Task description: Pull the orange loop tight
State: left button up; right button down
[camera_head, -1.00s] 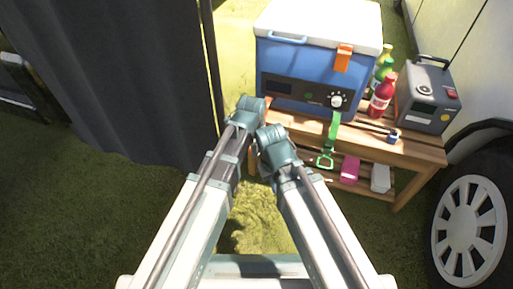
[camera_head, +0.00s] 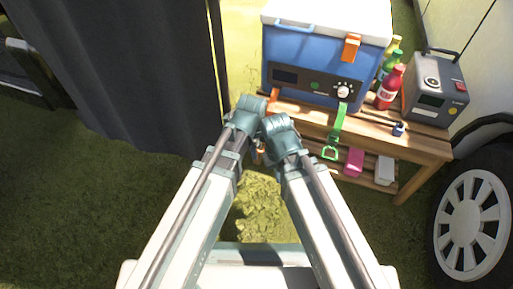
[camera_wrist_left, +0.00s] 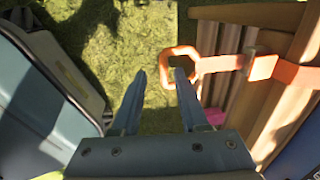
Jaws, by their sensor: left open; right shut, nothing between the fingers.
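The orange loop (camera_wrist_left: 181,66) is in the left wrist view, on an orange strap (camera_wrist_left: 221,63) that runs right through a buckle over wooden slats. In the head view, bits of orange (camera_head: 258,152) show beside my arms, mostly hidden by them. My left gripper (camera_wrist_left: 160,72) is open; its right fingertip overlaps the loop, and I cannot tell whether it is inside it or touching. In the head view my left gripper (camera_head: 249,110) is at the cooler's lower left corner. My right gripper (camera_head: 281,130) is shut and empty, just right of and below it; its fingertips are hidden.
A blue cooler (camera_head: 300,82) with an orange latch (camera_head: 351,47) stands on a wooden bench (camera_head: 425,150). A green strap (camera_head: 338,122) with a green loop (camera_head: 330,153) hangs at its front. Bottles (camera_head: 389,87) and a grey power box (camera_head: 436,88) stand right. A dark curtain (camera_head: 120,70) hangs left.

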jog(key=shift+r, duration=0.15)
notch_tip(320, 180, up, 13)
jog(key=p, duration=1.3)
jog(key=shift+r+p, duration=0.2)
jog(key=shift+p, duration=0.1)
